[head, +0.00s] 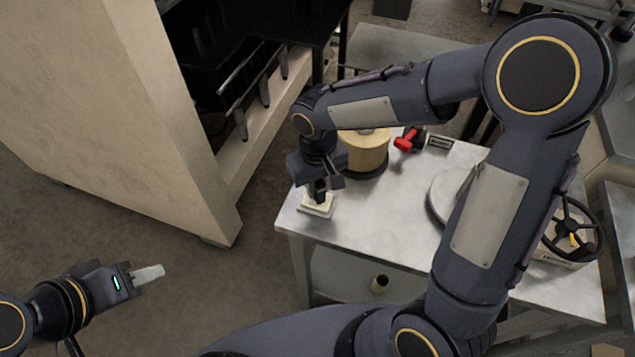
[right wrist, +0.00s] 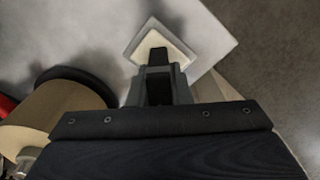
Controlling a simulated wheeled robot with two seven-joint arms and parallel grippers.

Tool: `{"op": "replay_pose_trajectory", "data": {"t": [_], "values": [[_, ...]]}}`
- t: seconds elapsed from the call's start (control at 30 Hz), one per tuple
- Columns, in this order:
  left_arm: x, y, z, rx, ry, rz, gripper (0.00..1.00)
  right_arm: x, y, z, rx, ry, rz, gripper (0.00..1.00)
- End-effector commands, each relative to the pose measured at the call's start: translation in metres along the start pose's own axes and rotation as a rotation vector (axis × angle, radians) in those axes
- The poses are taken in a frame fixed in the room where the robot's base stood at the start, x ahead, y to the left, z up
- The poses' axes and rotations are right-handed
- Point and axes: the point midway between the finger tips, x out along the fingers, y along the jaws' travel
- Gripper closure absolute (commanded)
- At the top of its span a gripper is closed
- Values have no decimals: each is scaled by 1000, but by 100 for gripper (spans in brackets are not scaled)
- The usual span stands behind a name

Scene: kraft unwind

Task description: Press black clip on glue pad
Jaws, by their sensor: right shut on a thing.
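The glue pad (head: 318,204) is a pale cream square in a white frame on the near left corner of the metal table. It also shows in the right wrist view (right wrist: 146,45). My right gripper (head: 318,187) points down over the pad, shut on the black clip (right wrist: 158,55). The clip's dark end lies over the cream pad in the right wrist view; I cannot tell whether it touches. The jaws hide much of the clip. My left gripper (head: 147,274) is low at the left, away from the table, with a pale tip; its jaw opening is unclear.
A kraft-coloured roll (head: 366,152) on a black base stands just behind the pad. A red-handled tool (head: 408,140) lies beyond it. A round metal plate (head: 446,193) and a black handwheel (head: 572,229) are to the right. A beige cabinet (head: 130,100) stands left of the table.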

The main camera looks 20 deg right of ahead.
Motion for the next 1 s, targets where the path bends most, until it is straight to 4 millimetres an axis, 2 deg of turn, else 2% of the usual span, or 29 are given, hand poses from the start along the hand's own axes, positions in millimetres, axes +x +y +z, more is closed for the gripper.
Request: {"op": "replay_pose_trajectory", "data": {"t": [1.0], "values": [[6, -3, 3, 0, 0, 0, 64, 8, 0, 0, 0, 0, 0, 100]]}}
